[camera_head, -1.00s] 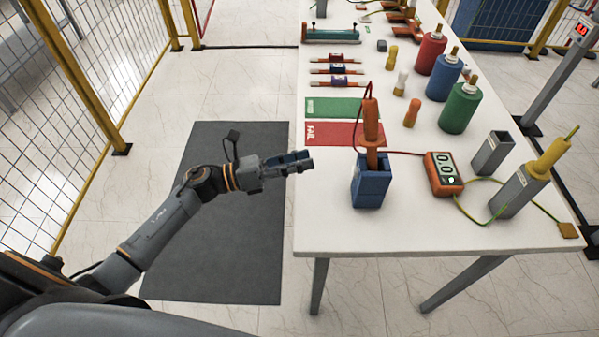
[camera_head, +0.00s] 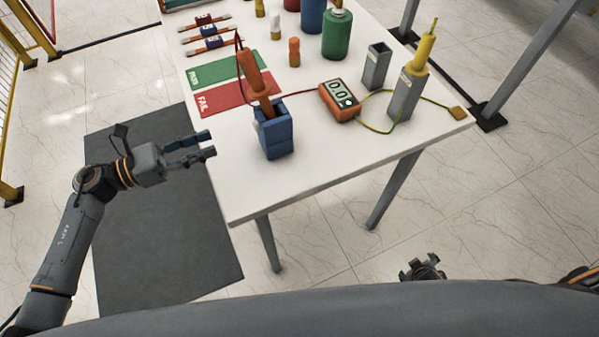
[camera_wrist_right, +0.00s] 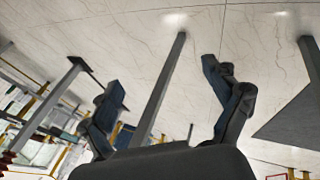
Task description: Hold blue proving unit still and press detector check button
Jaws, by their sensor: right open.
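The blue proving unit (camera_head: 278,138) stands upright near the table's front left corner. An orange probe (camera_head: 252,78) leans in its top opening, joined by a red lead to an orange detector (camera_head: 333,106) on its right. The detector's display reads about 0.0, with a small round pale button (camera_head: 349,102) beside the digits. My left gripper (camera_head: 212,145) is open and empty left of the unit, near the table's left edge. My right gripper (camera_head: 424,266) is low in front of the table, apart from everything. Its open, empty fingers show in the right wrist view (camera_wrist_right: 165,80).
The white table (camera_head: 330,160) carries green (camera_head: 222,70) and red (camera_head: 226,97) mats. A grey open box (camera_head: 375,66) and a grey holder with a yellow rod (camera_head: 405,95) stand right of the detector. A green bottle-like cylinder (camera_head: 336,35) is behind. The front strip is clear.

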